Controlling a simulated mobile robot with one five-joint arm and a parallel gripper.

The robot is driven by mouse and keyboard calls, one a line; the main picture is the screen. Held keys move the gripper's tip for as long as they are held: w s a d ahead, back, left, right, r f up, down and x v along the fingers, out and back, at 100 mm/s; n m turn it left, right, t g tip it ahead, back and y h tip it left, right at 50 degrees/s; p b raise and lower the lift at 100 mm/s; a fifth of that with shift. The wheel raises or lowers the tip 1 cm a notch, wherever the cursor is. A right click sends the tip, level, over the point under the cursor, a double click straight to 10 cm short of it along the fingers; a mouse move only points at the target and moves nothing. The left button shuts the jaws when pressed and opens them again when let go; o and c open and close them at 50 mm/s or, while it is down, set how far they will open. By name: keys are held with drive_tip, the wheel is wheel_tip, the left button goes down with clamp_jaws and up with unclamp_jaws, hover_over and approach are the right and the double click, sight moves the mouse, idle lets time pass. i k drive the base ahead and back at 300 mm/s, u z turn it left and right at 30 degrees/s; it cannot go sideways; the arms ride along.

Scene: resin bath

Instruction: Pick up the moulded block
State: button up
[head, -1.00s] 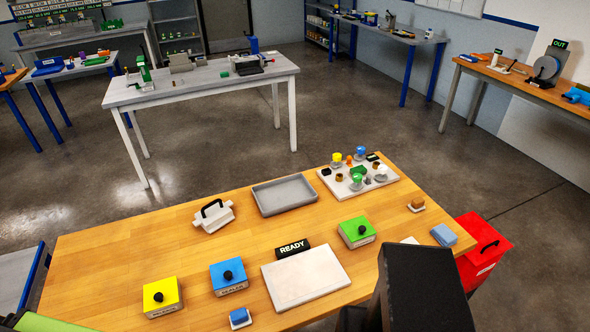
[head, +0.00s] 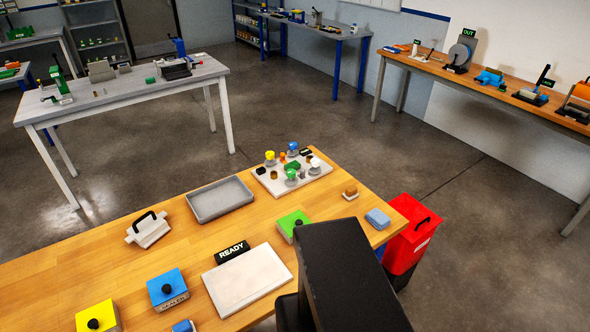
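I cannot tell for certain which thing is the moulded block; several small parts stand on a pale board (head: 264,180) at the far right of the wooden table. Among them are a green piece (head: 293,167), yellow-topped (head: 270,157) and blue-topped (head: 293,147) pieces. A grey tray (head: 220,199) beside the board looks empty. A white piece with a black handle (head: 148,229) stands left of the tray. My gripper is not in view. A dark upright part of my body hides some of the table's front right.
The wooden table (head: 70,260) also bears a white plate (head: 247,281) by a READY sign (head: 232,252), yellow (head: 97,315), blue (head: 167,289) and green (head: 291,224) knobbed boxes, and a blue block (head: 378,218). A red bin (head: 410,232) stands at right. Open floor (head: 330,130) lies beyond.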

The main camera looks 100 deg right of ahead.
sight(295, 165)
drive_tip(key=u, duration=0.05)
drive_tip(key=k, duration=2.05)
drive_tip(key=z, duration=0.55)
drive_tip(key=i, duration=1)
drive_tip(key=z, duration=0.1)
